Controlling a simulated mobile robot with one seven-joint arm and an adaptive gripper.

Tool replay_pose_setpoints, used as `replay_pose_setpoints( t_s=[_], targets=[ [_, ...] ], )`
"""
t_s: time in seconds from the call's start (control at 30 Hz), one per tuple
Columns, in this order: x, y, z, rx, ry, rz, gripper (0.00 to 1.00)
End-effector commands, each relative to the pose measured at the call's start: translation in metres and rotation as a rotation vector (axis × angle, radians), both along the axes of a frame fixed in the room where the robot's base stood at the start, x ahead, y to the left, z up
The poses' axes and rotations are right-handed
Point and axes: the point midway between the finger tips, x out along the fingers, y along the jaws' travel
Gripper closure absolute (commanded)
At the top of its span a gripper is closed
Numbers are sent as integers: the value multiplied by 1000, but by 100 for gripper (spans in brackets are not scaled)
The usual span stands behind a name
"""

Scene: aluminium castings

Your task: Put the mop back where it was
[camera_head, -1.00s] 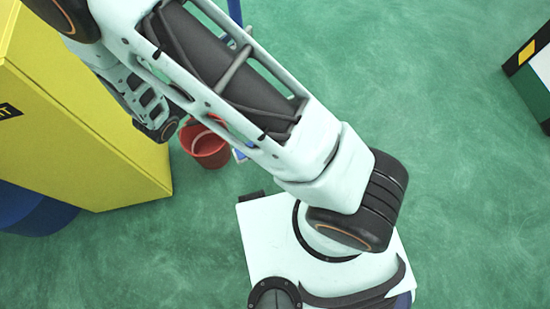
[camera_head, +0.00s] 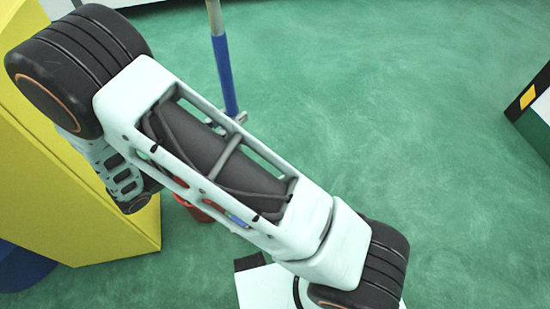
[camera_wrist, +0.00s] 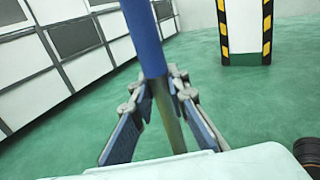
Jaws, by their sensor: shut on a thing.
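The mop's handle, a blue and grey pole (camera_head: 224,70), stands nearly upright behind my arm in the head view. In the wrist view the blue pole (camera_wrist: 143,38) runs down between the two fingers. My gripper (camera_wrist: 158,98) is shut on the pole. In the head view a small part of my gripper (camera_head: 238,119) shows at the pole, and my arm hides the rest. The mop's lower end is mostly hidden by my arm, so I cannot tell whether it touches the floor.
A red bucket (camera_head: 192,208) is mostly hidden behind my arm. A yellow cabinet (camera_head: 85,215) stands close on the left. A pillar with black and yellow stripes (camera_wrist: 245,30) and white-panelled units (camera_wrist: 60,60) show in the wrist view. Green floor (camera_head: 400,120) is open to the right.

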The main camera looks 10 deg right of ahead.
Motion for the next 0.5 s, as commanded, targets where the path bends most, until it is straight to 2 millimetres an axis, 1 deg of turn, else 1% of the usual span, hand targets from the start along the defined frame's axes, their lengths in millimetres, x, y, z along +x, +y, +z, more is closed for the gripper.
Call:
replay_pose_setpoints(
  t_s=[0.03,0.3,0.5],
  targets=[
    [3,-11,-4,-6,-2,-5,100],
    [17,-60,-28,-6,-2,-4,100],
    [24,-83,-55,-4,-1,-3,100]
  ],
)
